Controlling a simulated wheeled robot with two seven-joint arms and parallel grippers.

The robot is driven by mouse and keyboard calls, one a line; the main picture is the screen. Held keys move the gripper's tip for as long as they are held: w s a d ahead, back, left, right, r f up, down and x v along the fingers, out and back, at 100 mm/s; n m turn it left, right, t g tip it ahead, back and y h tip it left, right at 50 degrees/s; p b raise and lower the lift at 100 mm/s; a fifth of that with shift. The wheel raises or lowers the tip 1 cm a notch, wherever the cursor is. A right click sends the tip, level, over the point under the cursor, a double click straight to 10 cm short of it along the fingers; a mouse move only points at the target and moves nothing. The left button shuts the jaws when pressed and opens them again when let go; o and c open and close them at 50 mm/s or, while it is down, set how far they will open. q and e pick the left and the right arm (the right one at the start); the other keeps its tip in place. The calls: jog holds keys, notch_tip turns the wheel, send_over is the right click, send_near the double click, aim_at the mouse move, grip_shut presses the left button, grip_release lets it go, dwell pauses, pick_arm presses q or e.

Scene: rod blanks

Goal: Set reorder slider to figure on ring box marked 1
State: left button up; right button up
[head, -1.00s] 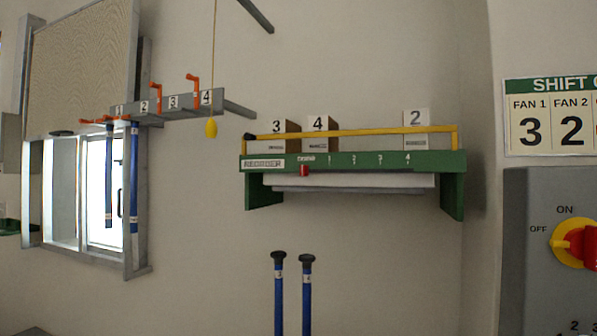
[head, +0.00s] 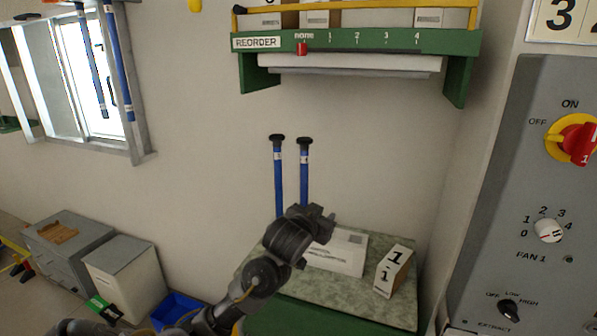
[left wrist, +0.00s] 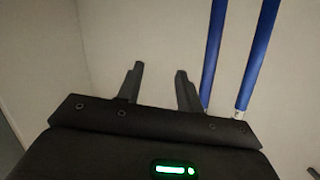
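The reorder slider is a small red knob (head: 302,48) on the green rail of the reorder shelf (head: 450,42). It stands under "none", left of the figures 1 to 4. The box marked 1 (head: 397,268) stands upright at the right of a mottled tabletop. A smaller mark below its large 1 is hard to read, perhaps also a 1. My left gripper (head: 326,222) is left of this box and well below the shelf. In the left wrist view, its two fingers (left wrist: 160,88) are apart with nothing between them. My right gripper is out of view.
A white labelled packet (head: 338,255) lies on the mottled tabletop (head: 350,305), partly behind my left gripper. Two blue rods (head: 290,175) stand against the wall behind it. A grey control panel (head: 530,200) is at the right. Wall between shelf and tabletop is mostly clear.

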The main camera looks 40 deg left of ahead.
pick_arm(q)
notch_tip(320, 180, up, 20)
jog(key=s+a+n+t+y, duration=0.2)
jog(key=s+a+t, duration=0.1)
jog(key=t, duration=0.1)
jog(key=n+t+y, duration=0.1)
jog(key=t+y, duration=0.1)
jog(key=t, duration=0.1)
send_near(300, 50)
jog(key=p+x, duration=0.8)
jog(key=shift+s+r, duration=0.1)
jog(key=shift+w+a+p, duration=0.1)
jog(key=shift+w+p, duration=0.25)
jog(key=shift+p, duration=0.05)
jog(key=shift+a, duration=0.1)
grip_shut()
